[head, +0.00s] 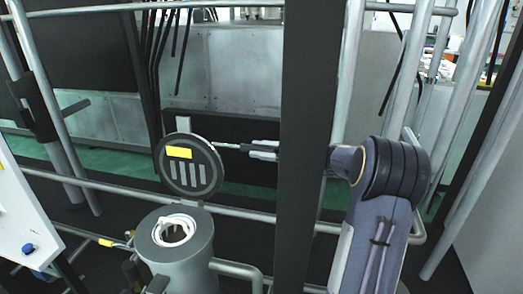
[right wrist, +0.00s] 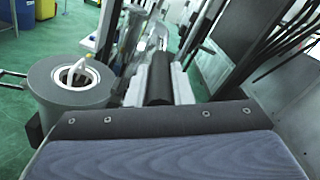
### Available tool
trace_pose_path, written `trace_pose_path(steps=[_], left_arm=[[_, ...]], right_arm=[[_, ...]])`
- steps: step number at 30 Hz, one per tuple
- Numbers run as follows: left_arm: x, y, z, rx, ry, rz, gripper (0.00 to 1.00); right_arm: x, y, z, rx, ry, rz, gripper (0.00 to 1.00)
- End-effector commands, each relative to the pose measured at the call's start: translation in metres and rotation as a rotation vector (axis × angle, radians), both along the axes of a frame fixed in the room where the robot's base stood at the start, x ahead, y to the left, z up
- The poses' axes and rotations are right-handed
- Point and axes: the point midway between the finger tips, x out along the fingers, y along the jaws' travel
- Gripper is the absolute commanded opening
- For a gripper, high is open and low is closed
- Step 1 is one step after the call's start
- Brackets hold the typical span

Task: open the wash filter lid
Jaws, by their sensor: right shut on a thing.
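The wash filter (head: 178,256) is a grey cylinder at the lower middle of the head view. Its top is open, with a white ring (head: 174,230) inside; it also shows at the left of the right wrist view (right wrist: 68,85). Its round dark lid (head: 188,165), with a yellow label, stands raised and nearly upright behind the opening. My right gripper (head: 247,149) is at the lid's right edge, shut on the lid's handle. A dark post hides part of this gripper and its wrist. My left gripper is not in view.
A dark upright post (head: 308,130) stands in front of my right wrist. Metal rails and pipes (head: 240,214) cross behind the filter and to the right. A white panel with a blue button (head: 30,225) is at the left edge. Green floor lies beyond.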

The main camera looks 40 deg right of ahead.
Motion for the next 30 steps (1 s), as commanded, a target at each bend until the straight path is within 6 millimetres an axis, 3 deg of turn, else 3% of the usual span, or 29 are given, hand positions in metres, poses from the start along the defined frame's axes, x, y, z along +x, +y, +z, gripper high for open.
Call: trace_pose_path(steps=[10, 22, 23, 24, 27, 30], left_arm=[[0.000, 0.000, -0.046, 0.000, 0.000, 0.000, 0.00], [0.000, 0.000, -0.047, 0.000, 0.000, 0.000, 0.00], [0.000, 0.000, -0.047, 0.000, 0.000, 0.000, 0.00], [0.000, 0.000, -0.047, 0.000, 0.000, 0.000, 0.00], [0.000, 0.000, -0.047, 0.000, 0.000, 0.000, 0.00], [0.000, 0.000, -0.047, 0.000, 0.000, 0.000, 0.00]], right_arm=[[-0.021, 0.026, 0.000, -0.132, -0.109, 0.001, 0.00], [-0.024, 0.031, 0.005, -0.155, -0.124, 0.002, 0.00], [-0.024, 0.031, 0.005, -0.155, -0.124, 0.002, 0.24], [-0.024, 0.031, 0.005, -0.155, -0.124, 0.002, 0.29], [-0.024, 0.030, 0.005, -0.156, -0.124, 0.001, 0.41], [-0.024, 0.030, 0.005, -0.157, -0.125, 0.001, 0.41]])
